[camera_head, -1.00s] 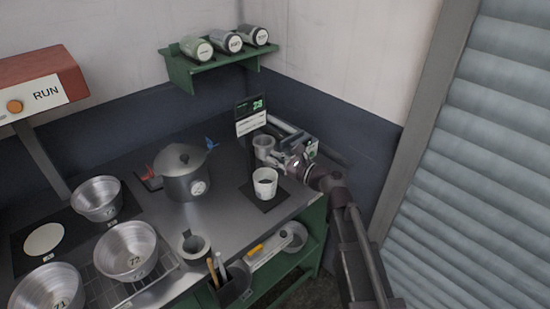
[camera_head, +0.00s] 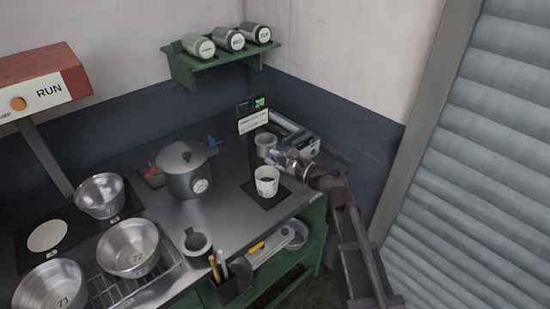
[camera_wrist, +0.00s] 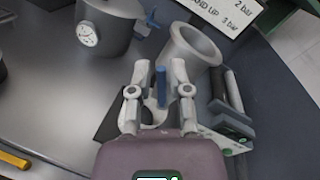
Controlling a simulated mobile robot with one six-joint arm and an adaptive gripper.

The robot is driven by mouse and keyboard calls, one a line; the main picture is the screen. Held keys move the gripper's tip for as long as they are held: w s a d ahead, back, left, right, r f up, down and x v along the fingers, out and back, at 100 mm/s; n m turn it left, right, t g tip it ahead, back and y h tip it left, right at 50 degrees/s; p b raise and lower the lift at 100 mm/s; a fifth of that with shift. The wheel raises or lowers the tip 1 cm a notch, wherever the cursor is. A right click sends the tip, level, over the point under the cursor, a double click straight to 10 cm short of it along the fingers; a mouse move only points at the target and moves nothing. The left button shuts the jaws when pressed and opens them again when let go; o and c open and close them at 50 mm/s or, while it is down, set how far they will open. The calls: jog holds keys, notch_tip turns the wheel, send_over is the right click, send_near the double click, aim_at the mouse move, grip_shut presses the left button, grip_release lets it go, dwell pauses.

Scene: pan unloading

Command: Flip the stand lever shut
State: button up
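My gripper (camera_wrist: 158,68) is open in the wrist view, its two pale fingers apart. A narrow blue upright bar (camera_wrist: 161,85) shows between them, with a gap on each side. It may be the stand lever; its base is hidden by my gripper. In the head view my gripper (camera_head: 276,158) is beside the grey funnel-mouthed cylinder (camera_head: 265,140), above and behind the white cup (camera_head: 266,187). The cylinder (camera_wrist: 193,48) stands just beyond the right finger in the wrist view. The bar cannot be made out in the head view.
A lidded pot with a gauge (camera_head: 187,172) stands left of my gripper. A green-and-white box (camera_head: 307,145) is close on the right. Metal bowls (camera_head: 128,248) stand at the left. A small grey vessel with a dark top (camera_head: 197,243) is near the front edge.

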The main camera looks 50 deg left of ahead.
jog(key=shift+o, duration=0.4)
jog(key=shift+w, duration=0.1)
dwell(0.3)
jog(key=shift+w+r+m, duration=0.15)
jog(key=shift+w+m, duration=0.2)
jog(key=shift+m, duration=0.65)
jog(key=w+d+f+n+t+h, duration=0.1)
jog(key=w+d, duration=0.3)
jog(key=d, duration=0.5)
jog(key=w+d+f+n+t+h+p, duration=0.1)
jog(key=w+d, duration=0.4)
jog(key=d, duration=0.5)
jog(key=w+d+f+n+t+h+p, duration=0.1)
jog(key=w+d+f+n+h, duration=0.2)
jog(key=d, duration=0.7)
jog(key=shift+w+f, duration=0.75)
jog(key=shift+d, duration=0.1)
